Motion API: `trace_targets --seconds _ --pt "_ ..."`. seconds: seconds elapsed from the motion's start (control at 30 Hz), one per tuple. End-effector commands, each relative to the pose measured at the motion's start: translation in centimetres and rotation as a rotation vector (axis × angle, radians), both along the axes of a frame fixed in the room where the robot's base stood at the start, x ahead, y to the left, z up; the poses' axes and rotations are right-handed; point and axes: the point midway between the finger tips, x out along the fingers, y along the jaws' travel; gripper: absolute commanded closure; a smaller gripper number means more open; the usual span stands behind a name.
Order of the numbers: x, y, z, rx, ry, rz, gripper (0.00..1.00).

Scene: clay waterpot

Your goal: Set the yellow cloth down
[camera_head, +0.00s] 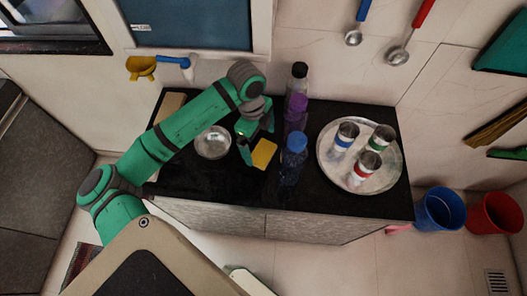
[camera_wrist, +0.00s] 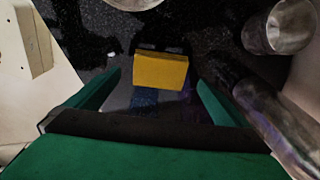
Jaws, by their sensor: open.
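The yellow cloth (camera_head: 264,154) is a small flat block on the black counter, left of the blue-capped bottle. It also shows in the wrist view (camera_wrist: 160,72), lying beyond and between my two green fingertips. My gripper (camera_head: 257,138) is over the counter beside the cloth. In the wrist view my gripper (camera_wrist: 159,77) has its fingers spread wide, with a visible gap on each side of the cloth. Nothing is held between the fingers. The cloth's underside is hidden.
A metal bowl (camera_head: 213,143) stands left of my gripper. A purple bottle (camera_head: 296,112) and a blue-capped bottle (camera_head: 293,158) stand close on the right. A round tray (camera_head: 341,178) with three cups is further right. Bare counter lies in front of the cloth.

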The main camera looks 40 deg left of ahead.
Motion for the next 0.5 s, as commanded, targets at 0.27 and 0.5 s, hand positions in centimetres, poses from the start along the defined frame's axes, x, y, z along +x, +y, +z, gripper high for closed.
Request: trace_targets --seconds 0.27,0.5 --pt "0.7 -1.0 -3.7 -0.001 0.002 -0.009 0.0" --pt "0.6 -1.0 -4.5 0.0 0.0 -0.007 0.0"
